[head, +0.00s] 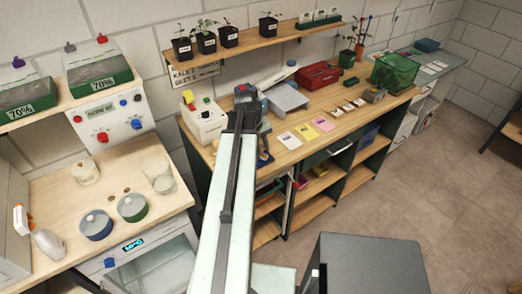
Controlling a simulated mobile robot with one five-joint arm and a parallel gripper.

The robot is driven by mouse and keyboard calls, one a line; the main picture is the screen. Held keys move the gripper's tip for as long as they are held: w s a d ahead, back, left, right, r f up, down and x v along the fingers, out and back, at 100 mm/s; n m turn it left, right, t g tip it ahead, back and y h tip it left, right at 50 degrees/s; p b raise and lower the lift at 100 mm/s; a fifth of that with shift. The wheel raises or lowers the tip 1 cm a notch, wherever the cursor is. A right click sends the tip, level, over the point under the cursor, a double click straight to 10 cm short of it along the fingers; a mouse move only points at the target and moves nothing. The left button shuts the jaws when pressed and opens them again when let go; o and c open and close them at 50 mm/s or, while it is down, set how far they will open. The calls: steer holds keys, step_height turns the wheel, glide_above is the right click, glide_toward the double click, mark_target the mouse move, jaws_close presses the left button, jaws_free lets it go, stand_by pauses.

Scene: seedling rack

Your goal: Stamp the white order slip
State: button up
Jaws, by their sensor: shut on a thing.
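My gripper (263,143) is at the far end of my arm, over the bench's front edge area, left of the white slip. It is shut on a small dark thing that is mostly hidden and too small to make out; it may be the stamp. A dark blue flat piece (265,160) shows just below it. I cannot tell whether they touch.
A white box with colored buttons (203,120) stands left of my gripper. Behind the slips are a red box (319,75) and a grey-blue panel (283,102). Small items (348,107) and a green crate (394,70) stand farther right. A plant shelf (265,40) hangs above.

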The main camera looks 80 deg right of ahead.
steer(key=shift+s+d+p+v, duration=0.15)
steer(key=shift+s+p+v, duration=0.05)
steer(key=shift+p+v, duration=0.8)
steer(key=shift+s+d+p+v, duration=0.1)
steer(key=shift+s+p+v, duration=0.1)
steer(key=shift+p+v, duration=0.8)
steer(key=shift+s+d+p+v, duration=0.2)
steer(key=shift+p+v, duration=0.6)
steer(key=shift+v, duration=0.3)
steer(key=shift+r, duration=0.1)
